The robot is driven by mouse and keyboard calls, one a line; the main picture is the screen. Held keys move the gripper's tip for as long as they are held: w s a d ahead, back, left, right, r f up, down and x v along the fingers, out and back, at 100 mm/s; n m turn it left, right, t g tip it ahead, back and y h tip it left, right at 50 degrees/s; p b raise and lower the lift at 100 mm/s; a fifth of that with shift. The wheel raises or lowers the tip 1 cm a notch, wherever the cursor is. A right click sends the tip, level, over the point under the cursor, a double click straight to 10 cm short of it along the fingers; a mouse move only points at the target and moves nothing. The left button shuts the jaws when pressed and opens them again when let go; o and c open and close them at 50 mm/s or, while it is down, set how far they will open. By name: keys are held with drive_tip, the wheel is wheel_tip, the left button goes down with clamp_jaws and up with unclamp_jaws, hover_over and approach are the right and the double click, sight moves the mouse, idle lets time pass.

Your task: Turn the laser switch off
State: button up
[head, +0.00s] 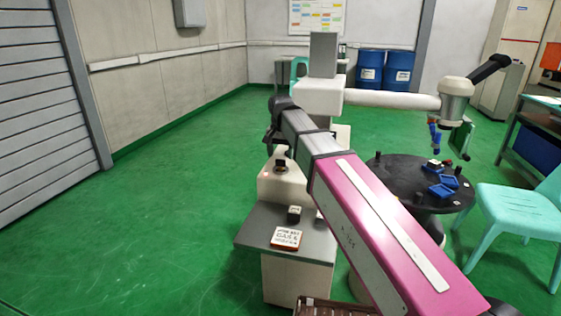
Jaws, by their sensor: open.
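A small dark switch-like knob (281,165) sits on the upper part of a white housing (275,190) near the middle of the head view. I take it for the laser switch; its setting is too small to read. My pink and grey arm reaches from the lower right to just above this housing. My gripper (270,138), small and dark at the arm's far end, points downward a little above and left of the knob. It is open and appears empty; whether it touches anything cannot be told. My arm hides the housing's right side.
A grey-topped cabinet (252,240) in front carries a lettered sign (286,237) and a small box (294,214). A round black table (395,175) with blue parts (450,180) stands right, beside a turquoise chair (520,210). Green floor (160,220) is clear on the left.

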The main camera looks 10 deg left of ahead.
sight(281, 160)
drive_tip(key=shift+f, duration=1.7)
drive_tip(key=c, duration=0.9)
